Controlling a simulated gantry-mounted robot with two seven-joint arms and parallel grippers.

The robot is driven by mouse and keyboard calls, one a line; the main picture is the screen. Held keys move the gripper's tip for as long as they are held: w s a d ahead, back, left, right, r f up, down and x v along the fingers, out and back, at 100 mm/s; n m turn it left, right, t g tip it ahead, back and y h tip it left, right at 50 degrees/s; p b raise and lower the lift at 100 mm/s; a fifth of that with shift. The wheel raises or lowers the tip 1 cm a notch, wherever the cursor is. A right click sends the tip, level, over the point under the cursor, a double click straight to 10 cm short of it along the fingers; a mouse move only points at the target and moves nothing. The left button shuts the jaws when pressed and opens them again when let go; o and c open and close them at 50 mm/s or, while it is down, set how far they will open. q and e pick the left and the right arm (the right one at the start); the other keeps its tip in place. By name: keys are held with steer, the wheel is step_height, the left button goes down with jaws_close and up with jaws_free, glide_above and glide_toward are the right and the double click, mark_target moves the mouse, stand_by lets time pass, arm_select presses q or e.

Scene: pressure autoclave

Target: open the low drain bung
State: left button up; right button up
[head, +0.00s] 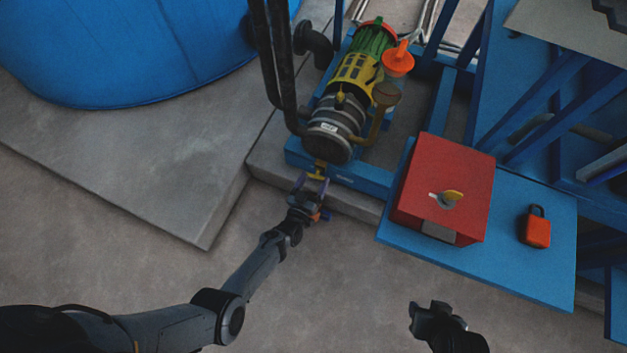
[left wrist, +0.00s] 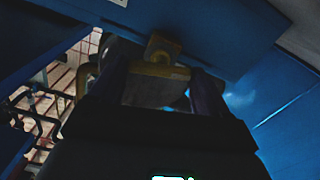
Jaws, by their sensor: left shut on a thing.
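The low drain bung (head: 317,171) is a small yellow-brass fitting with a crossbar, below the grey end of the pump-like machine (head: 335,128). My left gripper (head: 313,184) reaches up to it from below and is shut on it. In the left wrist view the bung (left wrist: 155,72) shows as a brass block and stem between the two dark purple fingers (left wrist: 160,90), close to a blue beam. The fingers hide part of its sides. My right gripper (head: 428,312) is at the bottom right, away from the machine, and its finger opening is unclear.
A red box (head: 445,180) with a yellow-handled switch and an orange padlock (head: 535,228) are on a blue plate (head: 510,275) to the right. A blue frame beam (head: 360,180) runs beside the bung. A big blue tank (head: 120,50) stands upper left. The floor in front is clear.

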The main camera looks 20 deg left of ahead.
arm_select(q)
steer(key=shift+w+n, duration=0.1)
steer(key=shift+n, duration=15)
steer(key=o, duration=1)
steer(key=shift+f, duration=0.1)
